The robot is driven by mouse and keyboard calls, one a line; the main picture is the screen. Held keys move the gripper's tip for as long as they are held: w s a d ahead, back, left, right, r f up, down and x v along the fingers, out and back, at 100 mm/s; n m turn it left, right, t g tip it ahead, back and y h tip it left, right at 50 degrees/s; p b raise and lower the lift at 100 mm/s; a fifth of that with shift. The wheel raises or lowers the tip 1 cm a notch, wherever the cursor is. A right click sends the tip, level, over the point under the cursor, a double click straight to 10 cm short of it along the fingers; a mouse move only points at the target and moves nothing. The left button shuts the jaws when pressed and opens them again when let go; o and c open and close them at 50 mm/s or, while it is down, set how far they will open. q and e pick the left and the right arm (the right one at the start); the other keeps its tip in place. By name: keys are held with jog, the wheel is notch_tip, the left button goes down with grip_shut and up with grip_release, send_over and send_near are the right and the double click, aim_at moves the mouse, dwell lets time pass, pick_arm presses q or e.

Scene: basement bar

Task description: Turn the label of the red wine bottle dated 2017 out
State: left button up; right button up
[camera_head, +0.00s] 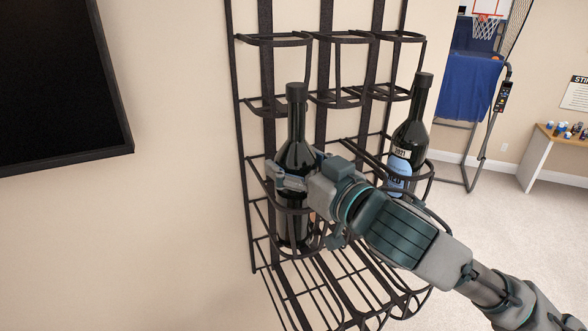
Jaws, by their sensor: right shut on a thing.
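A dark wine bottle (295,160) stands upright in the left slot of a black wire wall rack (320,36). My right gripper (290,180) is shut on this bottle at its shoulder and upper body. No date can be read on it; the gripper and the rack's wire hide part of its body. A second dark bottle (412,130) stands tilted slightly in the right slot. Its label (399,168) is pale and blue, faces outward and seems to read 2021. My left gripper is not in view.
My right arm crosses the lower right, in front of the rack. The rack's upper rings and lower wire shelves look empty. A black screen (60,80) hangs on the left wall.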

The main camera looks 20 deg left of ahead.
jog(key=shift+d+m+t+h+b, duration=0.5)
jog(key=shift+m+t+b, duration=0.1)
jog(key=shift+t+b, duration=0.1)
jog(key=shift+f+m+t+h+b, duration=0.1)
jog(key=shift+m+t+h+b, duration=0.2)
jog(key=shift+b, duration=0.15)
jog(key=shift+s+a+m+t+h+b, duration=0.1)
jog(key=shift+m+t+h+b, duration=0.3)
jog(key=shift+t+b, duration=0.1)
jog(key=shift+a+m+t+h+b, duration=0.3)
jog(key=shift+m+t+h+b, duration=0.3)
jog(key=shift+m+t+h, duration=0.3)
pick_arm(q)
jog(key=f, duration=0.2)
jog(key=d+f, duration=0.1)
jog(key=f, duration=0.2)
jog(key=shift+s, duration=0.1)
pick_arm(e)
jog(key=shift+m+t+h, duration=0.3)
jog(key=shift+m+h, duration=0.1)
jog(key=shift+h, duration=0.4)
jog(key=o, duration=1)
jog(key=shift+d, duration=0.2)
